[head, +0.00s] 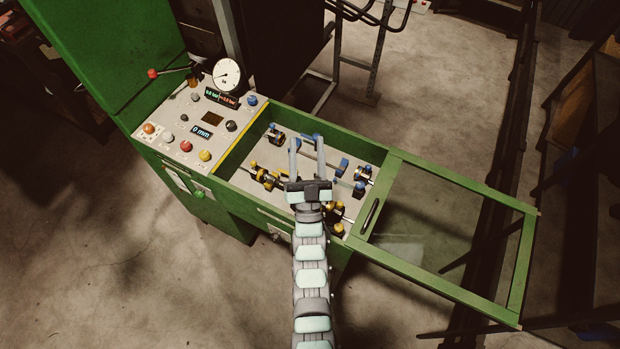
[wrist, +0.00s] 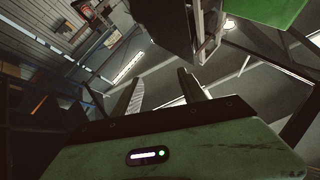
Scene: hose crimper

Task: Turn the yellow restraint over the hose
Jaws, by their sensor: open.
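Inside the open bay of the green machine (head: 230,165) are yellow-and-black fittings, one group at the left (head: 265,177) and another at the right front (head: 336,211). I cannot tell which yellow part is the restraint or how it is turned. A hose is not clearly distinguishable at this size. My gripper (head: 306,139) is open and empty, its two fingers spread over the bay in the head view. My wrist hides part of the bay between the yellow groups. In the wrist view my gripper (wrist: 159,77) points away from the fittings, with none visible between its fingers.
Blue-and-black fittings stand in the bay at the back left (head: 275,135) and right (head: 362,175). A control panel (head: 200,125) with buttons and a gauge (head: 227,75) is left of the bay. A green-framed glass cover (head: 440,210) extends to the right, leaving the bay open above.

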